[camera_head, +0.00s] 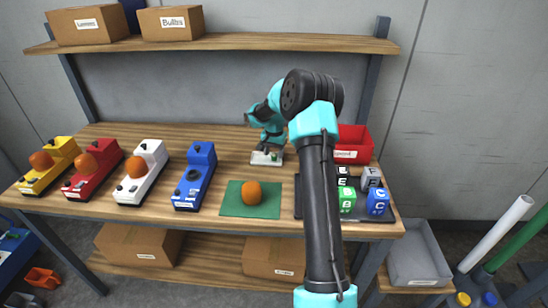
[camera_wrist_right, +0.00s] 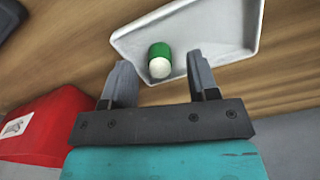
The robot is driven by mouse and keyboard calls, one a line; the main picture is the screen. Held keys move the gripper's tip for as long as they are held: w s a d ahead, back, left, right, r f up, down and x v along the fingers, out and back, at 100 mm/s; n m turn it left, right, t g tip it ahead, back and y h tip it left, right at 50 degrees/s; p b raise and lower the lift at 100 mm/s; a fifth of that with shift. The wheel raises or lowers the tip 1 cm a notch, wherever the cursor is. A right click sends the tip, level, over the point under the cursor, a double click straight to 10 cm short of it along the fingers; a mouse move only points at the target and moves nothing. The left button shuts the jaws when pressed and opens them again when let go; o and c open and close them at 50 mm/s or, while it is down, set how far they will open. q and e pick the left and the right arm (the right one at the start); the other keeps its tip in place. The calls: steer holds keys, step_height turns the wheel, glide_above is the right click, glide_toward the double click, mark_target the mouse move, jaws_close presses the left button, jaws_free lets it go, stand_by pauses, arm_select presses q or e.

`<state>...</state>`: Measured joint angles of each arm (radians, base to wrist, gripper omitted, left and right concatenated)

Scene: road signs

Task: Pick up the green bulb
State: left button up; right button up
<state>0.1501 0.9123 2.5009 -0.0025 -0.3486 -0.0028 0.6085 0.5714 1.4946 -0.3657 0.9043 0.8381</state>
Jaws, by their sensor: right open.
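The green bulb (camera_wrist_right: 160,58), a small cylinder with a green body and a white rounded end, lies in a shallow white tray (camera_wrist_right: 220,30) in the right wrist view. In the head view the bulb (camera_head: 274,156) is a small green spot on the white tray (camera_head: 258,159) at the back of the table. My right gripper (camera_wrist_right: 160,66) is open, with its fingertips on either side of the bulb's white end as seen from the wrist. I cannot tell whether they touch it. In the head view the gripper (camera_head: 269,144) is above the tray. My left gripper is not in view.
A red bin (camera_head: 355,141) stands right of the tray. A green mat (camera_head: 232,205) with an orange ball (camera_head: 251,192) lies in front. Yellow, red, white and blue (camera_head: 196,170) bases line the left. Lettered cubes (camera_head: 376,202) sit at right. A shelf (camera_head: 240,41) with boxes is overhead.

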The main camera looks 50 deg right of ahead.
mark_target(274, 153)
steer(key=shift+f, duration=0.3)
steer(key=shift+c, duration=0.2)
steer(key=c, duration=0.9)
steer(key=shift+r, duration=0.1)
steer(key=shift+c, duration=0.2)
steer(key=shift+a+r, duration=0.1)
steer(key=shift+r, duration=1.65)
steer(key=s+a, duration=0.3)
steer(key=a, duration=0.1)
steer(key=s+a+r, duration=0.1)
steer(key=s+a, duration=0.2)
steer(key=a, duration=0.1)
steer(key=s+a, duration=0.3)
steer(key=a, duration=0.1)
steer(key=shift+s+a+r, duration=0.15)
steer(key=shift+s+a, duration=0.1)
steer(key=shift+a, duration=0.15)
